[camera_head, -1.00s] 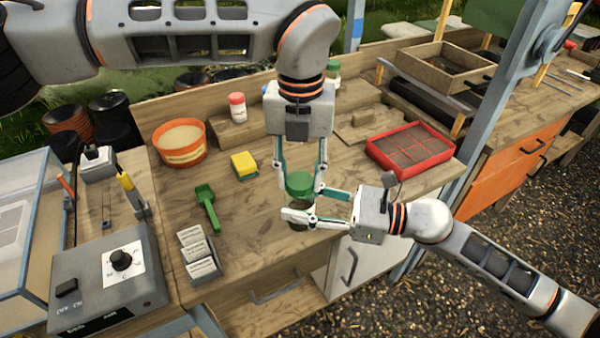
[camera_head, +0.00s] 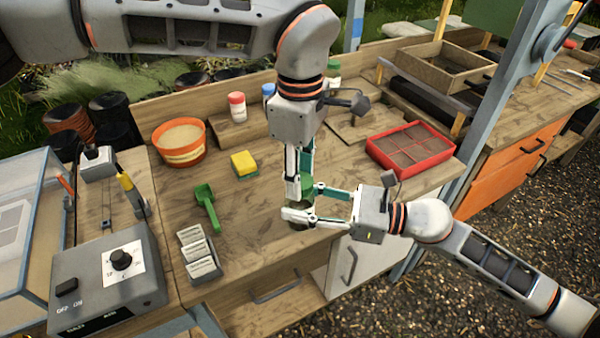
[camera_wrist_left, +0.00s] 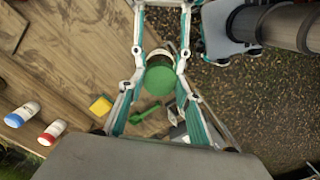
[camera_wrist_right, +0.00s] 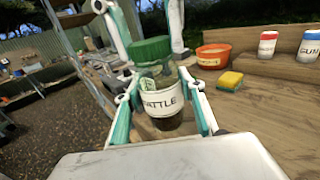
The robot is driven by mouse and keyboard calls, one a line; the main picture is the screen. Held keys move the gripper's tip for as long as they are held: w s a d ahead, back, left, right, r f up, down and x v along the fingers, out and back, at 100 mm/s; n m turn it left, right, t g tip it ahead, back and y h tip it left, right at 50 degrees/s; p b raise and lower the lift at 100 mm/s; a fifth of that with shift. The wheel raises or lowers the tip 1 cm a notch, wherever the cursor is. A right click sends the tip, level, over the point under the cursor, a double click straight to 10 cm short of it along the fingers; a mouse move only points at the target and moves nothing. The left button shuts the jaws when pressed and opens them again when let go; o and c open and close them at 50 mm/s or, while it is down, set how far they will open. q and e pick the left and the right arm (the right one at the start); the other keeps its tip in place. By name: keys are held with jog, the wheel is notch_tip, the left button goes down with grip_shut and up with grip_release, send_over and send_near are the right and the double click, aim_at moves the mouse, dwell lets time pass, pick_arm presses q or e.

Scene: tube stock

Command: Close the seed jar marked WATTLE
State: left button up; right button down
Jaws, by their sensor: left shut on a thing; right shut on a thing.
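The WATTLE jar (camera_wrist_right: 165,120) is clear glass with dark contents and a white label, of which "ATTLE" shows in the right wrist view. Its green lid (camera_wrist_right: 151,50) is on the jar's mouth; I cannot tell how tight it is. My right gripper (camera_head: 304,204) is shut on the jar's body from the right. My left gripper (camera_head: 303,182) comes from above and is shut on the green lid, which also shows between its fingers in the left wrist view (camera_wrist_left: 160,82). In the head view the fingers hide much of the jar.
On the bench are a yellow sponge (camera_head: 244,163), a green scoop (camera_head: 207,206), an orange tub (camera_head: 180,143) and seed packets (camera_head: 199,251). A red tray (camera_head: 411,148) lies to the right. Lidded jars (camera_head: 237,107) stand at the back. The jar is near the bench's front edge.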

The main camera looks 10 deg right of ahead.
pick_arm(q)
jog(key=shift+m, duration=1.2)
jog(key=o, duration=1.2)
jog(key=shift+r, duration=2.3)
jog(key=shift+c, duration=0.3)
